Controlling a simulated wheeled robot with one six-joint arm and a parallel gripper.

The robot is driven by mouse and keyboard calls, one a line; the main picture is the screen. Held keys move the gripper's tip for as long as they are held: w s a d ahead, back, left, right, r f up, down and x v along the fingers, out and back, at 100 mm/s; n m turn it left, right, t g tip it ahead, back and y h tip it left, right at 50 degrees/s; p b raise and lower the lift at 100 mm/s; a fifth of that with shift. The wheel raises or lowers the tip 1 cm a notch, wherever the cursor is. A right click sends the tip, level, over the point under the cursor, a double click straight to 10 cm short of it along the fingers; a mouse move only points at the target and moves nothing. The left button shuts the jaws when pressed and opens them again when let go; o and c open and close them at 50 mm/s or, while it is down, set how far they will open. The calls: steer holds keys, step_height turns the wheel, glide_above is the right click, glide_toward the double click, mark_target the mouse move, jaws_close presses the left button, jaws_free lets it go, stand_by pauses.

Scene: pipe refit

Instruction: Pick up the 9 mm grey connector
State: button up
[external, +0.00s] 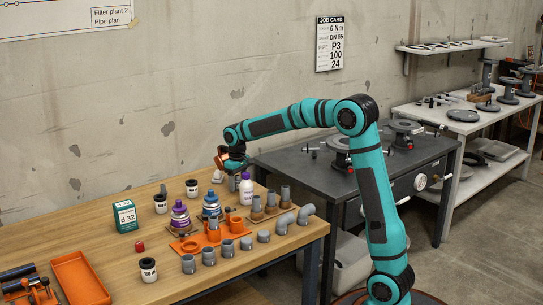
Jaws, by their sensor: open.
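Several grey connectors stand in a row along the wooden bench's front right, among them a short one at the left end (188,263) and one at the right end (263,237). I cannot tell by size which of them is the 9 mm one. A grey elbow (305,214) lies right of the row. My gripper (233,181) hangs over the back of the bench, behind the bottles and well above the row. It is open, and it looks empty. Its fingers are small and partly hidden in this view.
The wooden bench (140,262) also carries purple-labelled bottles (180,214), an orange holder (190,246), white pots (148,270), a green box (125,216) and an orange tray (80,280). A dark workbench (300,175) stands to the right.

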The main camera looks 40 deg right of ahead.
steer(key=shift+c, duration=0.5)
steer(key=c, duration=1)
